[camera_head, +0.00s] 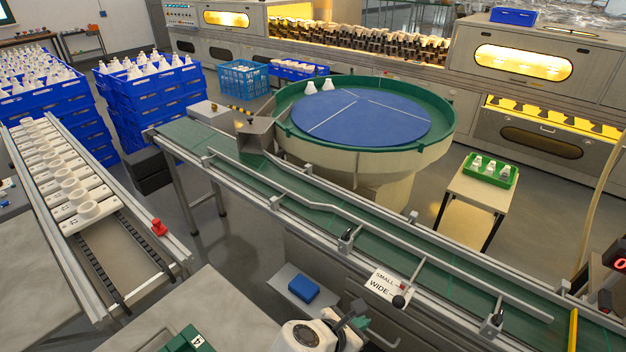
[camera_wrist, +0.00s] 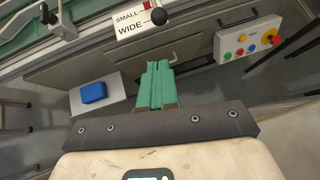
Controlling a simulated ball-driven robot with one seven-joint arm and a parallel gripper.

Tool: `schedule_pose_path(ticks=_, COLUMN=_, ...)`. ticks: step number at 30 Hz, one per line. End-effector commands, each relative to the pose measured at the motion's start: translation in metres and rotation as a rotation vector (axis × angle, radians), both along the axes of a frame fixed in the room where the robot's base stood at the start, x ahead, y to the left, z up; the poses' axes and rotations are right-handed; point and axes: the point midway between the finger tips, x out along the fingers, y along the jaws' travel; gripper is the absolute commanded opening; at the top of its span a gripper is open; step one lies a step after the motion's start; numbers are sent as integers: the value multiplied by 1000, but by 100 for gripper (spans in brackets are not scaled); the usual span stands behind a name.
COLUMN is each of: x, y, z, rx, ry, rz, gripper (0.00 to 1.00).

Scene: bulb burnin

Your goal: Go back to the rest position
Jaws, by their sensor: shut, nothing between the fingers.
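My gripper (camera_wrist: 157,68) shows in the wrist view with its two green fingers pressed together and nothing between them. It points toward the lower cabinet front of the conveyor and touches nothing that I can see. In the head view my gripper (camera_head: 352,318) is at the bottom, right of centre, in front of the green conveyor (camera_head: 330,208). The white end of my arm shows below it, partly cut off by the picture edge.
A sign reading SMALL and WIDE (camera_head: 388,285) with a black knob is on the conveyor side. A blue block (camera_head: 303,288) lies on a pale shelf left of my gripper. A control box with buttons (camera_wrist: 249,40) is at right. A grey table (camera_head: 215,315) stands at lower left.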

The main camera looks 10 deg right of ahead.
Motion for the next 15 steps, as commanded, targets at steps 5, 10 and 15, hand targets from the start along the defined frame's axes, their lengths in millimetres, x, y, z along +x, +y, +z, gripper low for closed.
schedule_pose_path(ticks=5, x=-10, y=-7, z=-6, rx=111, ry=-41, rz=-84, gripper=0)
schedule_pose_path(ticks=10, x=-47, y=-32, z=-20, rx=490, ry=-200, rz=-434, gripper=0)
schedule_pose_path(ticks=15, x=-90, y=-62, z=-20, rx=871, ry=-394, rz=-895, gripper=0)
